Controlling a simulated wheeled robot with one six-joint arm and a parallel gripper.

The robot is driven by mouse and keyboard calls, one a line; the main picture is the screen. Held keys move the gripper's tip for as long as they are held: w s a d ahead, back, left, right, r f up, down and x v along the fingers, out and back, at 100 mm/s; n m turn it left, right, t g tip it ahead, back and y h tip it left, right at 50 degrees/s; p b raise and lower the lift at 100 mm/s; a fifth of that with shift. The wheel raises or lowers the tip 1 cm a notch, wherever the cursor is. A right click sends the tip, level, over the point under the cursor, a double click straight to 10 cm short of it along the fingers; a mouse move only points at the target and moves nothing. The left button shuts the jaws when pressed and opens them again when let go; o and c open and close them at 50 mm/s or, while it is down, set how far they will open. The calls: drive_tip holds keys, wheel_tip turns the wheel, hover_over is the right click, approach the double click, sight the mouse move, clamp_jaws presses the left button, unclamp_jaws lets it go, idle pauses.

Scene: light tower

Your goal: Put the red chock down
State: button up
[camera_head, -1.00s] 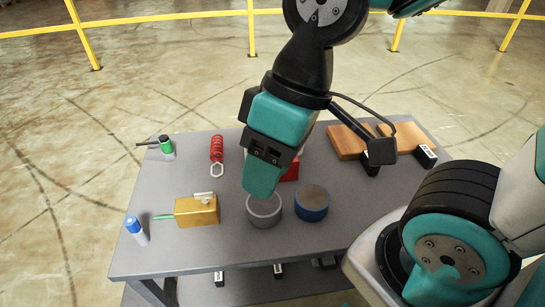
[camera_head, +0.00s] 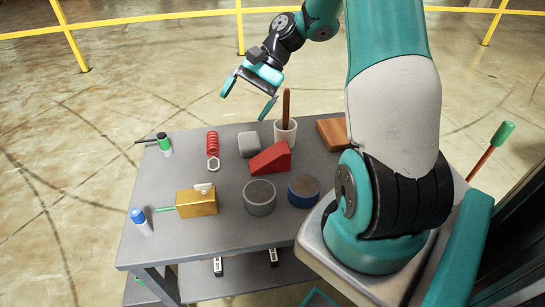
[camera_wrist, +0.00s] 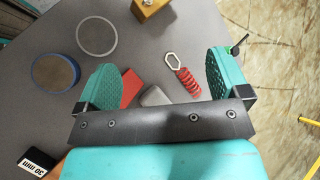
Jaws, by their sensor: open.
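The red chock (camera_head: 270,158), a wedge-shaped block, rests on the grey table (camera_head: 225,235) near its middle. In the wrist view the red chock (camera_wrist: 131,87) shows only in part, behind one of my fingers. My gripper (camera_head: 247,98) is open and empty, raised beyond the table's far edge and apart from the chock. In the wrist view the two teal fingers of my gripper (camera_wrist: 163,75) are spread wide with nothing held between them.
Close around the chock are a grey block (camera_head: 249,144), a white cup (camera_head: 285,134) with a brown handle, a grey disc (camera_head: 260,197) and a blue-sided disc (camera_head: 303,190). A red coil (camera_head: 212,144) and a brass box (camera_head: 196,203) lie left.

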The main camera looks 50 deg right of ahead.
drive_tip(key=s+d+f+m+t+y, duration=0.1)
drive_tip(key=s+d+f+m+t, duration=0.15)
drive_tip(key=d, duration=0.45)
drive_tip(key=s+d+f+m+t, duration=0.1)
drive_tip(key=d+f+m, duration=0.3)
drive_tip(key=d, duration=0.2)
drive_tip(key=m+t+p, duration=0.1)
drive_tip(key=m+t, duration=0.3)
drive_tip(key=m, duration=0.3)
approach(279, 148)
drive_tip(key=shift+y, duration=0.4)
drive_tip(key=p+x, duration=0.1)
drive_tip(key=x, duration=0.1)
drive_tip(key=p+x, duration=0.1)
drive_tip(key=x, duration=0.1)
drive_tip(key=shift+w+f, duration=0.1)
drive_tip(key=shift+f, duration=0.4)
drive_tip(key=shift+g, duration=0.25)
drive_tip(key=shift+p+x, duration=0.85)
drive_tip(key=shift+x, duration=2.05)
drive_tip(key=shift+d+f, duration=0.1)
drive_tip(key=shift+d, duration=0.05)
drive_tip(key=c, duration=1.4)
